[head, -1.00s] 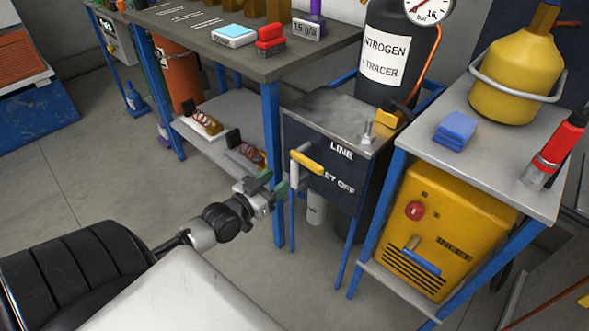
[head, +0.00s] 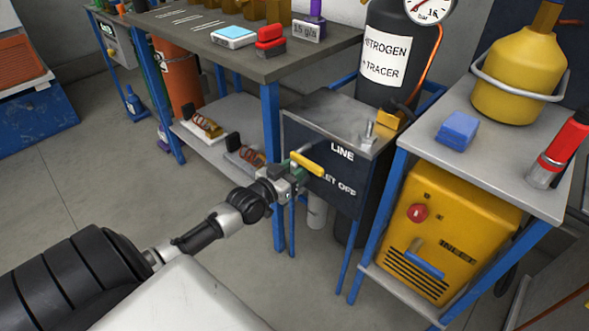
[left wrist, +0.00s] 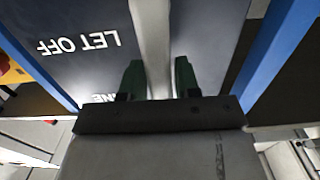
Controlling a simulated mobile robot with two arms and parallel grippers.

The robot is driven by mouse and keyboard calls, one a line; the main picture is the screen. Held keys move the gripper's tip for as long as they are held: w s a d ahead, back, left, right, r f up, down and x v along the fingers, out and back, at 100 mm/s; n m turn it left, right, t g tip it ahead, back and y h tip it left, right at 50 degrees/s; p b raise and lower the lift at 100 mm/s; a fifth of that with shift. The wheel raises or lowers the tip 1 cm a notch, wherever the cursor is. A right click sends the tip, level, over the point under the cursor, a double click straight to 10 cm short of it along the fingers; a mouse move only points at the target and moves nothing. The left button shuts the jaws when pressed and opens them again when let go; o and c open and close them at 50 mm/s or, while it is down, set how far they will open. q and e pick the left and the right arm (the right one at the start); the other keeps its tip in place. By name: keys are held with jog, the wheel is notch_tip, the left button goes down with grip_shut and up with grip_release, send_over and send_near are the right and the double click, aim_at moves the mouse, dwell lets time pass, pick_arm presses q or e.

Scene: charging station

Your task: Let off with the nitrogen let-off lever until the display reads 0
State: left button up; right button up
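The nitrogen let-off lever is a pale bar on the dark panel (head: 325,185) marked LINE and LET OFF. In the head view my left gripper (head: 290,178) mostly covers it. In the left wrist view the pale lever (left wrist: 153,45) stands between the two green fingers of my left gripper (left wrist: 160,80). The fingers stand apart on either side of it, with a slight gap seen at the right one. A yellow handle (head: 307,164) sits just above, beside LINE. The round gauge (head: 428,8) is cut by the top edge; its reading is unclear. My right gripper is not in view.
The black nitrogen cylinder (head: 395,55) stands behind the panel. A blue-legged bench (head: 270,65) is to the left. A metal table (head: 480,175) with a yellow unit (head: 440,235) below stands to the right.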

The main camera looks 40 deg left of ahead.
pick_arm(q)
grip_shut()
